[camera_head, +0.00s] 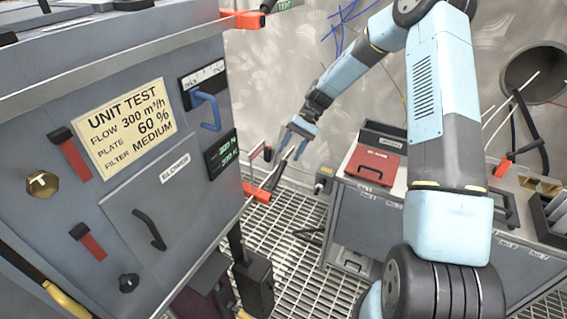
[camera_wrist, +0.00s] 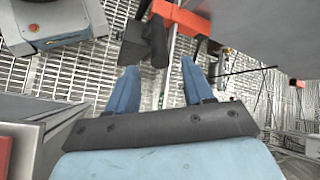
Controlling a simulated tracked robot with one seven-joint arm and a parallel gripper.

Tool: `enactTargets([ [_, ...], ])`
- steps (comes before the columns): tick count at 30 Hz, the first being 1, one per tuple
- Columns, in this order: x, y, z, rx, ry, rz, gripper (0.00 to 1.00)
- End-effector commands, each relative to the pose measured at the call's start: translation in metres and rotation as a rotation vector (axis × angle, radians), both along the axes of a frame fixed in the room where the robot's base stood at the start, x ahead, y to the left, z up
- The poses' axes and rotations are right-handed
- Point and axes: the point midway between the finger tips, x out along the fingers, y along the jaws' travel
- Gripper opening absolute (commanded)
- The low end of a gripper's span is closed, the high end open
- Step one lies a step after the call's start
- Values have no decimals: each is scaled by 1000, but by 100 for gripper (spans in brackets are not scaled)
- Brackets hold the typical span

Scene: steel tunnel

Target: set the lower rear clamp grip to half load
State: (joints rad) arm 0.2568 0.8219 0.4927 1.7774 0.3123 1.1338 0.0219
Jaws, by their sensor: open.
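The lower rear clamp (camera_head: 256,193) is an orange-red block at the far lower corner of the grey test unit. A dark rod or handle rises beside it. In the wrist view the orange clamp (camera_wrist: 180,18) is at the top, and its black grip (camera_wrist: 146,40) stands just beyond the fingertips, roughly in line with the gap. My gripper (camera_head: 291,147) is open and empty, above and to the right of the clamp in the head view. The wrist view shows its two blue fingers (camera_wrist: 158,66) spread, with floor grating between them. I cannot read any load marking on the clamp.
The grey test unit (camera_head: 150,190) fills the left, with a "UNIT TEST" plate (camera_head: 122,128) and a blue handle (camera_head: 207,110). An upper orange clamp (camera_head: 242,20) sits at its top corner. A workbench with a red case (camera_head: 372,165) stands right. Floor grating (camera_head: 300,240) lies between.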

Motion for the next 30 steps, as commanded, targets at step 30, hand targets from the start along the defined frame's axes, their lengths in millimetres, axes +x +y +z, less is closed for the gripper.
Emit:
enactTargets([
  [30,24,-33,57,-37,-39,10,52],
])
